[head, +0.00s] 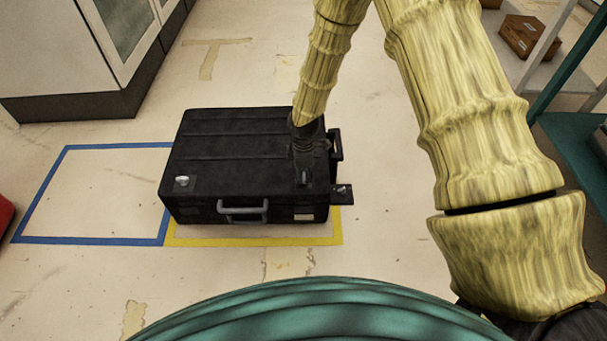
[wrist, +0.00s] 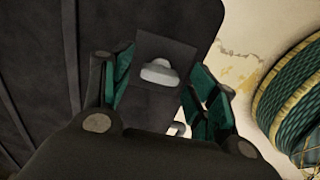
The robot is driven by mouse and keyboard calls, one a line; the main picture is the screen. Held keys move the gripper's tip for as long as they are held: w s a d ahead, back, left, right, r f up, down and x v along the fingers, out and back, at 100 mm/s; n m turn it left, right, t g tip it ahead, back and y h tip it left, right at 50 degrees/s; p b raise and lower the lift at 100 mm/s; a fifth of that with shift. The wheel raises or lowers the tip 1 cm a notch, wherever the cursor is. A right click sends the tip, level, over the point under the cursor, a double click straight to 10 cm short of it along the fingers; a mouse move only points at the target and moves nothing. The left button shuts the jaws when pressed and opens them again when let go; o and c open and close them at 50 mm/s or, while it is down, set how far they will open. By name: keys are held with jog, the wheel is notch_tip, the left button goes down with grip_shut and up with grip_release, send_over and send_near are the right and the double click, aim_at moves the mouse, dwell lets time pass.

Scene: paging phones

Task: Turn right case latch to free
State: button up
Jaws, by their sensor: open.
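The black case (head: 225,150) lies flat on the floor. A pale latch knob (head: 182,181) sits at its left front corner. My gripper (head: 304,182) points down over the right front part of the lid and hides the right latch in the head view. In the wrist view, the right latch's pale knob (wrist: 158,73) sits on a dark plate, turned roughly across the picture. My gripper's teal fingers (wrist: 162,92) are open, one on each side of the knob, with gaps visible. I cannot tell how high the fingertips are above the lid.
A grey handle (head: 243,210) is on the case's front. A small dark tab (head: 342,193) juts out at its right. Yellow tape (head: 250,241) borders the case's spot; an empty blue-taped area (head: 90,147) lies left. A cabinet (head: 75,50) stands back left, a teal-framed shelf (head: 560,75) right.

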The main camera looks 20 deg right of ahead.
jog(key=shift+c, duration=0.4)
jog(key=c, duration=0.9)
jog(key=shift+c, duration=0.2)
